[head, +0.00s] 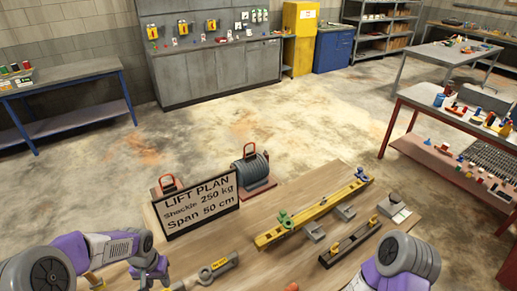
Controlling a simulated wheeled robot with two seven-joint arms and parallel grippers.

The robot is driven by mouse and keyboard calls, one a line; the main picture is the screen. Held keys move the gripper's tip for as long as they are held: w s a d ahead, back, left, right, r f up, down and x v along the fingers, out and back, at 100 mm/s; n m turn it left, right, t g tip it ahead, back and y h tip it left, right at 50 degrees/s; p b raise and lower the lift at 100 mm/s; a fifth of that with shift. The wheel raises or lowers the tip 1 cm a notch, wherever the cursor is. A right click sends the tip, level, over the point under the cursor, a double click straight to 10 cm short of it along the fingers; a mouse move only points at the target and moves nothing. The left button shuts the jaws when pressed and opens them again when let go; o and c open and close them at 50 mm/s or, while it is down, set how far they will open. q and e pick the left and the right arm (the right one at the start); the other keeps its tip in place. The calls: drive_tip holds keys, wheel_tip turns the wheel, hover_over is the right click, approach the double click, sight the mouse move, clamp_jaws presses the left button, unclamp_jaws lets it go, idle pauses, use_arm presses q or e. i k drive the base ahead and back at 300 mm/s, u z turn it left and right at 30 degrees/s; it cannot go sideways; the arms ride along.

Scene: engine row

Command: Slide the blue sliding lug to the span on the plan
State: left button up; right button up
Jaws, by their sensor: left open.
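The lift plan sign (197,206) stands upright on the wooden table and reads "Shackle 250 kg" and "Span 50 cm". A yellow beam (318,208) lies slantwise to its right. The small blue sliding lug (361,174) sits near the beam's far right end. A green lug or shackle (285,219) sits near the beam's near left end. My left gripper (150,278) is open and empty in front of the sign, well left of the beam. My right arm comes in at the lower right; its gripper is out of view.
A dark rail (349,243) with yellow parts lies right of the beam. Weights with red handles stand behind the sign, one a grey ribbed drum (251,171). A grey eye-ended tool (218,268) lies near my left gripper. A small grey box (393,208) is at right.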

sight(359, 174)
drive_tip(key=z, duration=1.85)
drive_tip(key=i, duration=2.65)
drive_tip(key=u, duration=1.4)
drive_tip(key=i, duration=0.4)
drive_tip(key=z, duration=0.1)
